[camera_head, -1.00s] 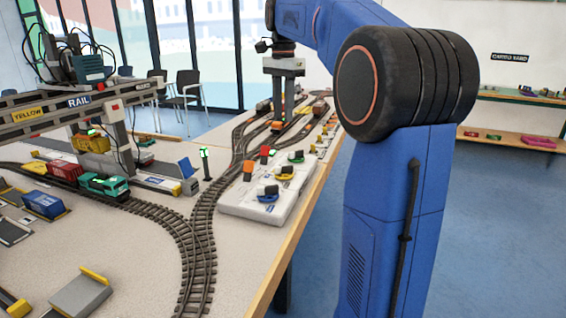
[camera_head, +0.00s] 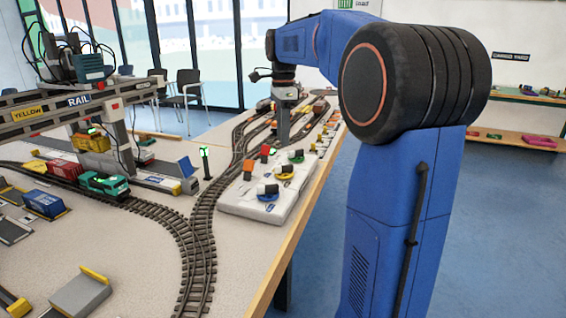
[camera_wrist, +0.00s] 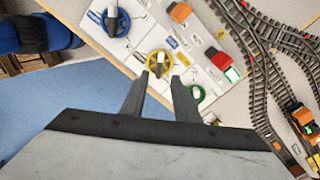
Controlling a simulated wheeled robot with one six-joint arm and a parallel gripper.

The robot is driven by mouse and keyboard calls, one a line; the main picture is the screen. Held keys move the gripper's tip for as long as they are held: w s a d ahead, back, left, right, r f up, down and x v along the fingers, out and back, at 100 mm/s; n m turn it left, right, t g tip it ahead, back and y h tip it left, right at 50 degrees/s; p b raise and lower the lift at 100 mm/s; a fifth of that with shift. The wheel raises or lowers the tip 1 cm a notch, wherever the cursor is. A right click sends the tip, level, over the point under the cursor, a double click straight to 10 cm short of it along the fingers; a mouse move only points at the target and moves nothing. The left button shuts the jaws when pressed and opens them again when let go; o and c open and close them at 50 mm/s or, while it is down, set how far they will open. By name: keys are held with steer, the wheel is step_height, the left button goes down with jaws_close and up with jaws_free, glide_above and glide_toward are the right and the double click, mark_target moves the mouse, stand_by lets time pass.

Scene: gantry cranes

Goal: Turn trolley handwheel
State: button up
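A white control panel (camera_head: 235,203) on the table carries a blue handwheel (camera_head: 268,196), a yellow handwheel (camera_head: 285,176) and a green handwheel (camera_head: 298,159). I cannot read which one is the trolley's. My gripper (camera_wrist: 160,77) is open and empty, its two fingers apart. In the wrist view its tips lie just below the yellow handwheel (camera_wrist: 159,66); I cannot tell the height gap. The green handwheel (camera_wrist: 198,94) is partly hidden by the right finger. The blue handwheel (camera_wrist: 115,20) is at the upper left.
An orange block (camera_wrist: 180,12) and a red block (camera_wrist: 221,60) stand on the panel beside the wheels. Rail tracks (camera_head: 200,235) run left of the panel. A gantry crane (camera_head: 75,100) stands farther left. The wooden table edge (camera_head: 300,218) is to the right, with open floor beyond.

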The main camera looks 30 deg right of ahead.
mark_target(283, 166)
step_height(283, 166, down, 10)
steer(key=shift+r, duration=0.25)
steer(key=shift+c, duration=0.3)
jaws_close()
